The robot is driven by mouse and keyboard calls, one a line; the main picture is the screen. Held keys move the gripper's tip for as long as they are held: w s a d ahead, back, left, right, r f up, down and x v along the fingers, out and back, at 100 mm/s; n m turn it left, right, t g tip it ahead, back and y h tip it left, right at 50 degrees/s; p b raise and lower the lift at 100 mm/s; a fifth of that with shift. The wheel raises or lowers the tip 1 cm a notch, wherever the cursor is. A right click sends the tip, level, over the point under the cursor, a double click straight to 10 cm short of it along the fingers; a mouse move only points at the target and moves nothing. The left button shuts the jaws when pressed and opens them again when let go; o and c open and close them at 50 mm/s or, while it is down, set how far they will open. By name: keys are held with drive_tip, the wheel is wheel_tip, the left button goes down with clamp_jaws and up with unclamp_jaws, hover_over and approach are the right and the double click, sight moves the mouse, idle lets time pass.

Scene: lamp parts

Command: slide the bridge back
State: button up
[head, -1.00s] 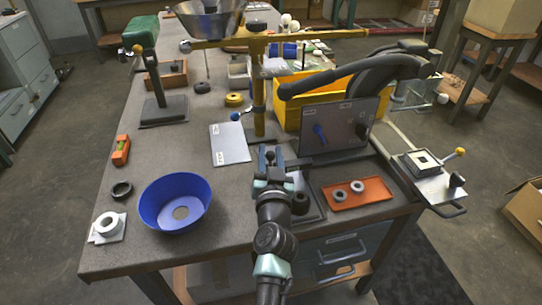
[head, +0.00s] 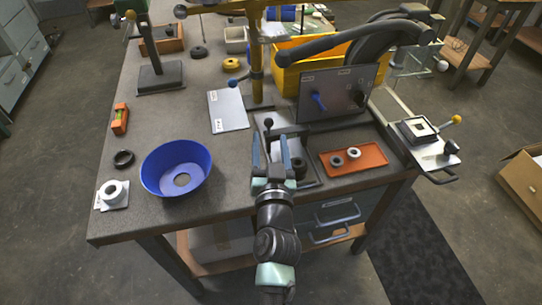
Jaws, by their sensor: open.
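My gripper (head: 271,146) is open above the front of the bench, its two fingers spread apart and pointing away from me. A black ball knob on a short stem (head: 268,123) stands just beyond the fingertips, apart from them as far as I can tell. It stands by a flat grey metal piece (head: 292,128) in front of the upright grey panel. I take this piece with the knob to be the bridge, but I cannot be sure. A dark plate with a black ring (head: 299,168) lies right of my fingers, partly hidden by them.
A blue bowl (head: 176,168) stands left, with a white ring on a pale plate (head: 113,193) beside it. An orange tray (head: 353,159) with two rings lies right. The upright panel (head: 340,92) and a brass post (head: 255,60) stand behind. The bench between bowl and gripper is clear.

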drive_tip(key=shift+s+d+p, duration=0.15)
drive_tip(key=shift+s+p, duration=0.1)
drive_tip(key=shift+s, duration=1.1)
drive_tip(key=shift+s+d+p, duration=0.1)
drive_tip(key=shift+s+p, duration=0.15)
drive_tip(key=shift+s, duration=1.1)
